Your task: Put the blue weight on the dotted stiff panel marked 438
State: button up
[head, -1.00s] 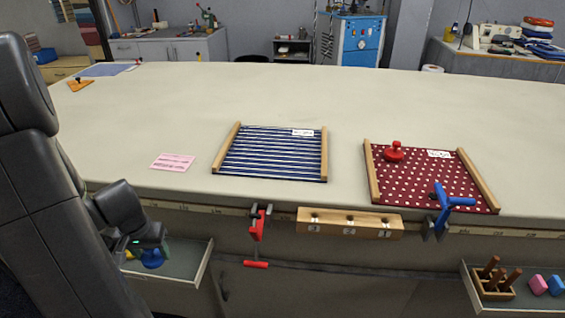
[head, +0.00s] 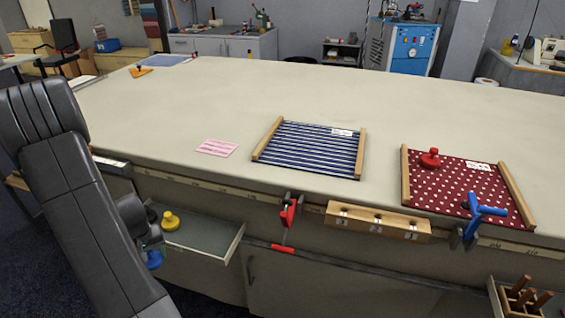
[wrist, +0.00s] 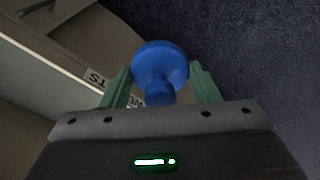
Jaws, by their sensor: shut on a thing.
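My gripper (wrist: 160,92) is shut on the blue weight (wrist: 160,65), a round knobbed piece held between the green fingers. In the head view the blue weight (head: 154,260) shows partly behind my arm, low in front of the table and left of the open drawer. The dotted panel (head: 452,190) is dark red with white dots and wooden side bars. It lies on the table at the right, with a white label (head: 478,167) too small to read. A red weight (head: 430,158) stands on its upper left, and a blue clamp (head: 480,216) holds its front edge.
A red clamp (head: 288,215) and a numbered wooden block (head: 377,221) are at the front edge. The open drawer (head: 210,236) holds a yellow weight (head: 170,221).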

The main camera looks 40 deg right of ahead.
aim_at(476, 178)
jog(key=k+l, duration=0.25)
jog(key=k, duration=0.25)
jog(key=k+l, duration=0.25)
jog(key=k, duration=0.25)
jog(key=k+l+z, duration=0.2)
jog(key=k+z, duration=0.2)
jog(key=k+l+z, duration=0.25)
jog(key=z, duration=0.2)
